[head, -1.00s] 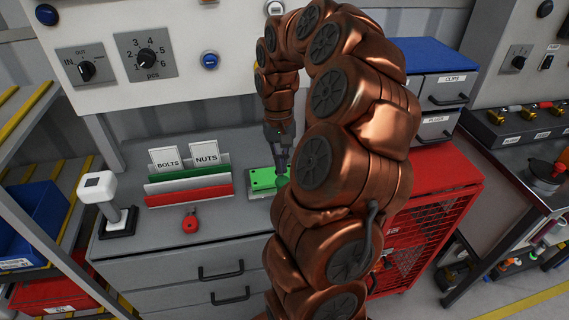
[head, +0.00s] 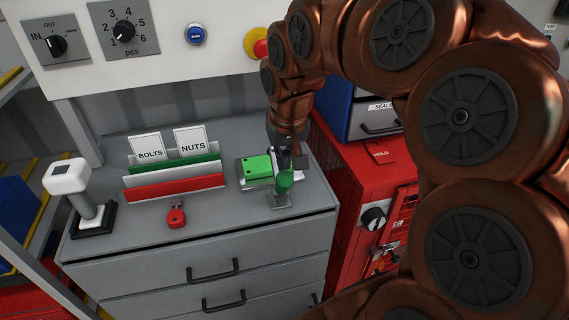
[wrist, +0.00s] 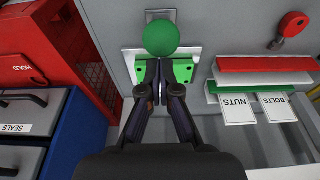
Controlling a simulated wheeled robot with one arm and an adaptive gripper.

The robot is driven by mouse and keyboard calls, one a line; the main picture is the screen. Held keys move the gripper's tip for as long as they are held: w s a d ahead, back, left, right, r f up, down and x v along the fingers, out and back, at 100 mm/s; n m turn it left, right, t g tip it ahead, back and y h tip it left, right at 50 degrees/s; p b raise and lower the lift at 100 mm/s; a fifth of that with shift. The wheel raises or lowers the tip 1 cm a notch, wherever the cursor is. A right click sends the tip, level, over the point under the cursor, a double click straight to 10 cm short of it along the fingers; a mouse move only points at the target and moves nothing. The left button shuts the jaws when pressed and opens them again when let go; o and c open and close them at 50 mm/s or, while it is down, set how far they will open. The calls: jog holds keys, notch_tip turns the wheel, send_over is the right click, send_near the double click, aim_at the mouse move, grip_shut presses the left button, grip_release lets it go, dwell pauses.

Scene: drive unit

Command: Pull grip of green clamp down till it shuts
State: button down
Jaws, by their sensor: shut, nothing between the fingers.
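The green clamp's round grip (head: 284,180) stands at the front right of a green block (head: 257,167) on the grey cabinet top. In the wrist view the grip is a green ball (wrist: 175,38) just beyond my fingertips, with green plate parts (wrist: 203,70) on both sides of the fingers. My gripper (head: 285,158) points down right behind the grip; in the wrist view (wrist: 166,70) its fingers are together and hold nothing. I cannot tell whether the fingers touch the grip. The clamp's lever is mostly hidden.
A red padlock-like item (head: 176,215) and the bolts and nuts rack (head: 175,187) are to the left. A white-topped device (head: 80,190) stands farther left. A red cabinet (head: 360,175) is close on the right. The cabinet top in front of the rack is mostly clear.

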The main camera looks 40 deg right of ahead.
aim_at(288, 182)
jog(key=shift+s+a+f+t+h+b, duration=0.35)
jog(key=shift+s+t+b, duration=0.25)
jog(key=shift+b, duration=0.45)
jog(key=shift+s+a+f+t+h+b, duration=0.3)
jog(key=shift+s+t+b, duration=0.3)
jog(key=shift+b, duration=0.45)
jog(key=shift+s+a+f+b, duration=0.15)
jog(key=shift+s+a+b, duration=0.1)
jog(key=shift+s+b, duration=0.5)
jog(key=shift+w, duration=0.1)
